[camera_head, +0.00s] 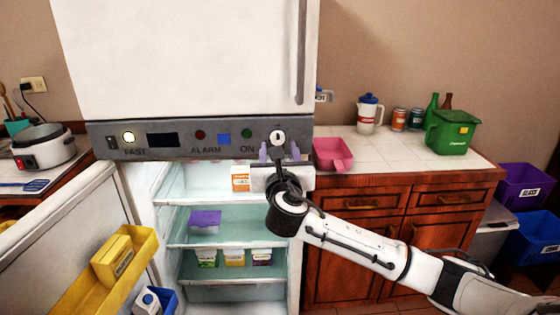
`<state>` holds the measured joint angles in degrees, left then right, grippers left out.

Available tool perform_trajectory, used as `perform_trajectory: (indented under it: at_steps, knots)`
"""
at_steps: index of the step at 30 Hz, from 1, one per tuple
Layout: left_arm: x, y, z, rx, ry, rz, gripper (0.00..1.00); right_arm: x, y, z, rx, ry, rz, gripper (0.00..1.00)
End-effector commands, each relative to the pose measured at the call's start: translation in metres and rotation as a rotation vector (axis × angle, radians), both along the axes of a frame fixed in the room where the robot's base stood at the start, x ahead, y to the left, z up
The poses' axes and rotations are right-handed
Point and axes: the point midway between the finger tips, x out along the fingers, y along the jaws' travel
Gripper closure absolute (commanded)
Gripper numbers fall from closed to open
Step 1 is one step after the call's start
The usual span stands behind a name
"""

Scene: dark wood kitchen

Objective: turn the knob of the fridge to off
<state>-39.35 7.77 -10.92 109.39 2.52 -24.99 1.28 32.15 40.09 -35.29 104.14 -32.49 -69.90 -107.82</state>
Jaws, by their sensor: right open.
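The fridge has a grey control strip (170,143) between its closed upper door and its open lower compartment. The round white knob (278,136) with a dark mark sits at the right end of the strip, right of the word ON. My right gripper (279,151) is open, with its two purple fingers pointing up just below the knob, one toward each side. I cannot tell whether either finger touches it. My right arm comes in from the lower right. My left gripper is not in view.
The open lower fridge door (60,235) spreads to the left with a yellow bin (105,270). Small packages stand on the fridge shelves (215,240). A pink scoop (332,154), a jug (369,115) and a green bin (452,132) stand on the right counter.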

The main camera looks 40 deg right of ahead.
Motion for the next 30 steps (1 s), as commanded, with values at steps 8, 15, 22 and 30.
perform_trajectory:
  at_steps: [8,15,22,30]
  knots:
    - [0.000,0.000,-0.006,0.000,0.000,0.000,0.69,-0.047,0.029,-0.002,0.000,0.001,0.002,0.53]
    - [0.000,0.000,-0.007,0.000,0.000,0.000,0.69,-0.065,0.040,-0.001,-0.001,0.002,0.000,0.53]
    - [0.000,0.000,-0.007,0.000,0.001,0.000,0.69,-0.066,0.040,-0.001,-0.001,0.002,0.000,0.53]
    - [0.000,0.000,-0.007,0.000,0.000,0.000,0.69,-0.066,0.040,-0.001,-0.001,0.002,0.000,0.53]
